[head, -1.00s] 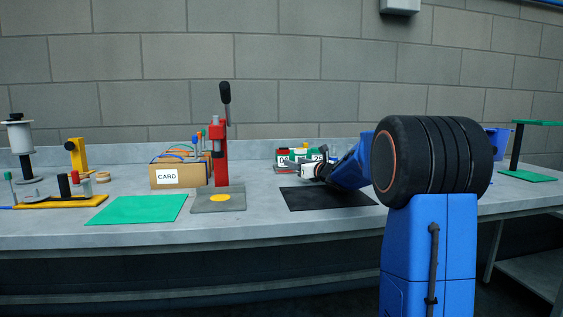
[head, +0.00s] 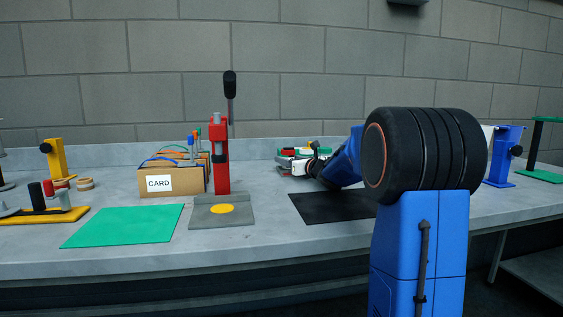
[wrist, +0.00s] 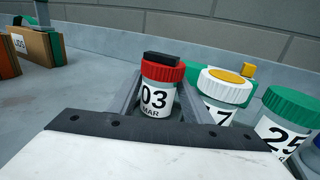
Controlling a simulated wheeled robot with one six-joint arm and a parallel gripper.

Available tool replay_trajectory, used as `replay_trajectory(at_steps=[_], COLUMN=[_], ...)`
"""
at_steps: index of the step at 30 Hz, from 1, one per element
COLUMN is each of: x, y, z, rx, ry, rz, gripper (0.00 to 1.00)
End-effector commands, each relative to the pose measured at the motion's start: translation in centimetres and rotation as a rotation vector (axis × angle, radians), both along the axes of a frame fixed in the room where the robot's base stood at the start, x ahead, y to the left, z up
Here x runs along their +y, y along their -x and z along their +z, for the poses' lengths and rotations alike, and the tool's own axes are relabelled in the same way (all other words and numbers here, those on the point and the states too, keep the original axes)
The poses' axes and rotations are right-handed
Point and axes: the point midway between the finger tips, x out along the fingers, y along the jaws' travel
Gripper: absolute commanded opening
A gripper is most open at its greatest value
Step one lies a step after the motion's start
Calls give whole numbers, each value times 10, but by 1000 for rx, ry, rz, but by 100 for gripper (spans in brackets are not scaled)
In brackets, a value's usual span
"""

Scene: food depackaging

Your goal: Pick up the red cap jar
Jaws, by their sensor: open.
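The red cap jar (wrist: 157,98) stands upright in the wrist view, with a white label reading "03 MAR" and a small black block on its cap. In the head view its red cap (head: 287,151) is small, among other jars beyond the black mat. My gripper (wrist: 160,112) is open, with one grey finger on each side of the red cap jar. I cannot tell whether the fingers touch it. The jar's base is hidden behind the gripper's body. In the head view my gripper (head: 309,160) is low over the bench by the jars.
A white jar with a yellow-topped cap (wrist: 222,95) stands close on the right, then a green-capped jar (wrist: 285,120). The black mat (head: 332,206) lies on the bench. A red press (head: 220,160) and a cardboard box (head: 172,181) stand left. A green mat (head: 125,225) lies at front left.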

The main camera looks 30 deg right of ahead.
Motion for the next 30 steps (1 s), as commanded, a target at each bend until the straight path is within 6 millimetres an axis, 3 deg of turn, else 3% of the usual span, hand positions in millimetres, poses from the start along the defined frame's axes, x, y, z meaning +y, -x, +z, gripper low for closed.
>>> replay_trajectory(at_steps=[9, 13, 23, 30], x=[-1, -1, 0, 0], y=[2, 2, 2, 2], z=[1, 1, 4, 39], rx=[-1, -1, -2, -5], ry=[0, 0, 1, 3], rz=[-1, -1, -1, -1], gripper=[42, 12, 12, 12])
